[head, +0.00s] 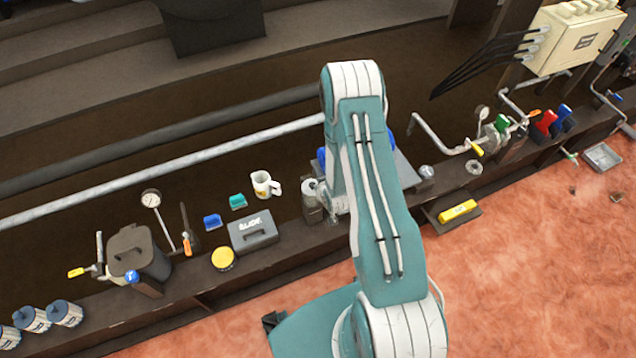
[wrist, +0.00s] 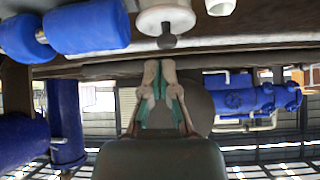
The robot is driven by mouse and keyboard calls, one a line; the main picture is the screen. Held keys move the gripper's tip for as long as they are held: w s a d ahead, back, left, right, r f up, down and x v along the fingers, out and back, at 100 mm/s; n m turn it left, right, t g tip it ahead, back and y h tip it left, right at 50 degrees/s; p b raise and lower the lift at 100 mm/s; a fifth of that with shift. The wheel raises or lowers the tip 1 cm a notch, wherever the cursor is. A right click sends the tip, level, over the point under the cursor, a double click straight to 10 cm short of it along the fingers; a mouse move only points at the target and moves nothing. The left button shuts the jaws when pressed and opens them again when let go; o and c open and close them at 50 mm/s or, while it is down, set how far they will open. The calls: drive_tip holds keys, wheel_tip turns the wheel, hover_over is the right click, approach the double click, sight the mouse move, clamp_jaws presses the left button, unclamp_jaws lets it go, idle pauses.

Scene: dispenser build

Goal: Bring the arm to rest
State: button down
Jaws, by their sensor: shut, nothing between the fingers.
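My arm rises through the middle of the head view, with its upper link (head: 370,200) teal and white and its elbow (head: 352,85) at the top. The far part of the arm drops behind this link, so my gripper is hidden in the head view. In the wrist view my gripper (wrist: 160,72) shows its two fingers close together and shut, with nothing between them. A dark rounded part lies below the fingers in that view. A round white fitting with a dark knob (wrist: 166,20) shows just beyond the fingertips; I cannot tell if they touch it.
A dark bench runs diagonally, holding a white mug (head: 265,184), a grey case (head: 253,230), a yellow round tin (head: 223,259), a dark pitcher (head: 140,252) and a gauge (head: 151,199). A yellow item (head: 457,211) lies on a low shelf. The reddish floor (head: 530,270) at right is mostly clear.

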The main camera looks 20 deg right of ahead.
drive_tip(key=s+f, duration=0.2)
drive_tip(key=s, duration=0.4)
drive_tip(key=shift+f, duration=0.15)
drive_tip(key=w+a+r+g, duration=0.1)
drive_tip(key=w+r, duration=0.1)
drive_tip(key=r, duration=1.3)
drive_tip(key=w+a+r, duration=0.2)
drive_tip(key=r, duration=1.3)
drive_tip(key=s+a+r+g, duration=0.1)
drive_tip(key=s+a+r, duration=0.2)
drive_tip(key=s+r, duration=0.7)
drive_tip(key=s+a+r+g, duration=0.1)
drive_tip(key=s+a+r, duration=0.2)
drive_tip(key=s+r, duration=0.7)
drive_tip(key=s, duration=0.3)
drive_tip(key=shift+a+n, duration=0.25)
drive_tip(key=shift+n, duration=0.15)
